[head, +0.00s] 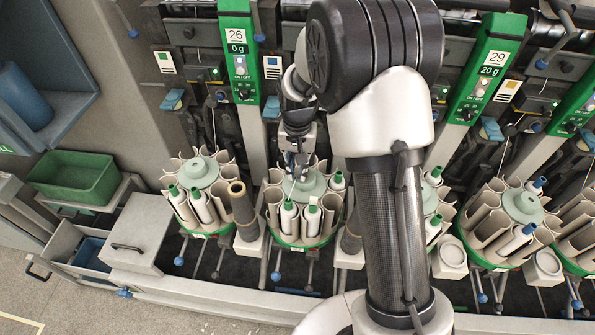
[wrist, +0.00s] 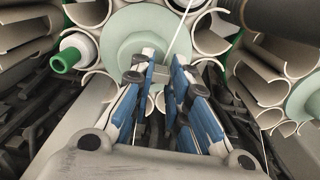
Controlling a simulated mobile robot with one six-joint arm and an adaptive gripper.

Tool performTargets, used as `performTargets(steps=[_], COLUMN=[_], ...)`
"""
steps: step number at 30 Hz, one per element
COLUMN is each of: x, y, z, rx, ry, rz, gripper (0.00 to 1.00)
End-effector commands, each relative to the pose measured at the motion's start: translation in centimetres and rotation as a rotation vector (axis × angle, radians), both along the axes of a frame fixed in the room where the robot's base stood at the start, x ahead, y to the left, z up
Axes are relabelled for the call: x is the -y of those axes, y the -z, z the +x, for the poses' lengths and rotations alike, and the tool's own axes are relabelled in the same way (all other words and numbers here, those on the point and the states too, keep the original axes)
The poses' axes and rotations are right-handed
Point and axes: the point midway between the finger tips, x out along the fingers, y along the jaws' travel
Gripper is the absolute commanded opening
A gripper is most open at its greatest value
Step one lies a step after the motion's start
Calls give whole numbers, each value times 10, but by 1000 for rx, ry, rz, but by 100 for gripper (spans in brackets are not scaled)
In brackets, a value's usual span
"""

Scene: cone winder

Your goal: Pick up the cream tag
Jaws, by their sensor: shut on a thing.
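A thin pale line, like a yarn, runs up from near the fingertips in the wrist view.
White bobbins with green tips (head: 289,214) stand in the magazine's cream pockets. Similar magazines stand to the left (head: 198,170) and right (head: 523,205). A dark brown tube (head: 243,205) stands close on the left. A green bin (head: 72,178) and a grey box (head: 138,232) are farther left.

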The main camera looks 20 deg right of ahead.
Motion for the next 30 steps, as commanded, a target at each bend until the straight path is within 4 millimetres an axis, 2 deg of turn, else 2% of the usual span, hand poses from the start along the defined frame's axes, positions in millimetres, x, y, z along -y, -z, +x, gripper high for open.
performTargets(steps=[5,8,11,21,24,30], x=[0,0,0,0,0,0], y=[-5,-17,-39,-137,-161,-191], z=[0,1,1,1,1,1], rx=[1,3,5,4,4,2], ry=[0,0,0,0,0,0], rz=[1,0,0,0,0,0], gripper=[9,9,9,9,9,9])
